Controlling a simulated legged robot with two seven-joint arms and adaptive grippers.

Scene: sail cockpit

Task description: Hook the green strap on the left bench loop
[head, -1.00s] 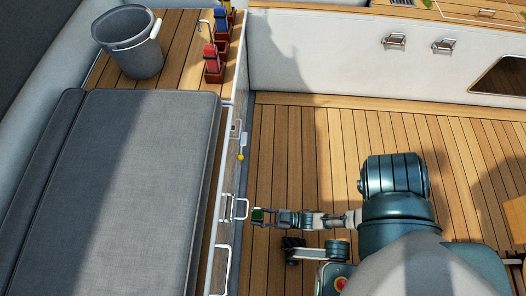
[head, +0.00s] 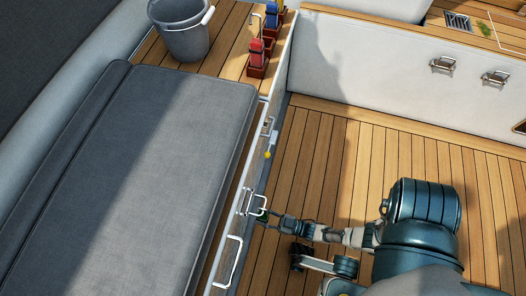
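The green strap (head: 262,213) shows as a small dark green piece at the tip of my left gripper (head: 267,217). The gripper appears shut on it; the fingers are small and partly hidden. A white metal loop (head: 258,200) stands out from the front of the left bench (head: 130,170). The strap is right at this loop's lower end and overlaps it in the head view. I cannot tell whether it is around the loop or just beside it.
More white handles are on the bench front, one nearer (head: 229,262) and one farther (head: 268,126), with a yellow knob (head: 268,155) beside it. A grey bucket (head: 182,30) and red holders (head: 258,56) stand on the far bench top. The wooden deck (head: 325,150) is mostly clear.

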